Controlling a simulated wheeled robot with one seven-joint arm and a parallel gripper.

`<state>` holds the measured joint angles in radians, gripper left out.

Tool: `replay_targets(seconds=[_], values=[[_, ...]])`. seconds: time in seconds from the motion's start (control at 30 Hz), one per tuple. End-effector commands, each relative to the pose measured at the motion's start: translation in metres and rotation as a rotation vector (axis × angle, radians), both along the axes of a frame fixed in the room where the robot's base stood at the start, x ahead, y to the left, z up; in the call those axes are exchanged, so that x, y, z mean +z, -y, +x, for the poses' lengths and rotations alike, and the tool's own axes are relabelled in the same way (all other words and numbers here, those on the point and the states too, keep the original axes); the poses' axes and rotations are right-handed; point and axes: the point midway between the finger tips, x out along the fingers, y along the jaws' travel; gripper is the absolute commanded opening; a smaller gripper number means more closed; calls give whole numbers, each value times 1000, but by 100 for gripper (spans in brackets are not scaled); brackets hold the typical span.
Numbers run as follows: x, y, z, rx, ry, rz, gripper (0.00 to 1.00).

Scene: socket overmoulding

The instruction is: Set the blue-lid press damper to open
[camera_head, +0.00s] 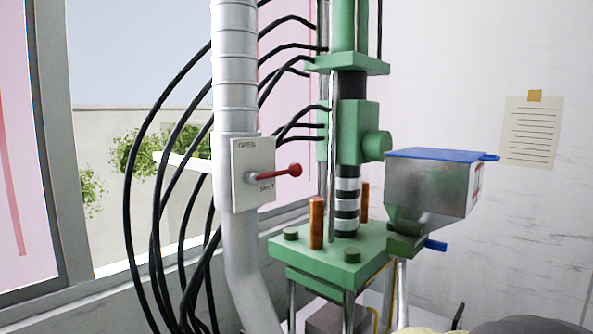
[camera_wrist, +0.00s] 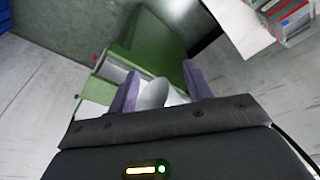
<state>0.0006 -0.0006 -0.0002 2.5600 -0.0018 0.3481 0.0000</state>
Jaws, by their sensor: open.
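The damper plate (camera_head: 241,196) is a pale panel on a vertical ribbed grey duct (camera_head: 236,70), marked OPEN at the top and SHUT lower down. Its lever (camera_head: 273,174) points out to the right, nearly level, and ends in a red knob (camera_head: 295,170). The press beside it is green (camera_head: 347,130), and a grey hopper with a blue lid (camera_head: 440,154) is on its right. In the wrist view my gripper (camera_wrist: 160,90) is open, its two purple-grey fingers apart. A pale rounded shape (camera_wrist: 153,94) shows between them; I cannot tell what it is. The lever is not clearly seen there.
Black hoses (camera_head: 152,200) loop from the press to the left of and behind the duct. Two orange posts stand on the green press plate (camera_head: 330,245). A blue tab (camera_head: 435,245) sticks out under the hopper. A note (camera_head: 532,133) hangs on the right wall. Windows are at left.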

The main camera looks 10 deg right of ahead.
Motion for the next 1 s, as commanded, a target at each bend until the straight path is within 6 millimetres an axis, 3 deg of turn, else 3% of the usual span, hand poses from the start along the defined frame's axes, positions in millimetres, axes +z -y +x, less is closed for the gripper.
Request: replay_targets(seconds=[0.17, 0.27, 0.5, 0.63, 0.8, 0.9, 1.0], values=[[31, 9, 19, 17, 78, -27, 51], [66, 21, 42, 43, 177, -63, 51], [186, 74, 127, 180, 611, -233, 51], [263, 93, 158, 310, 859, -340, 51], [365, 99, 172, 543, 1150, -465, 51], [414, 95, 165, 705, 1278, -521, 51], [445, 87, 153, 852, 1360, -549, 51]])
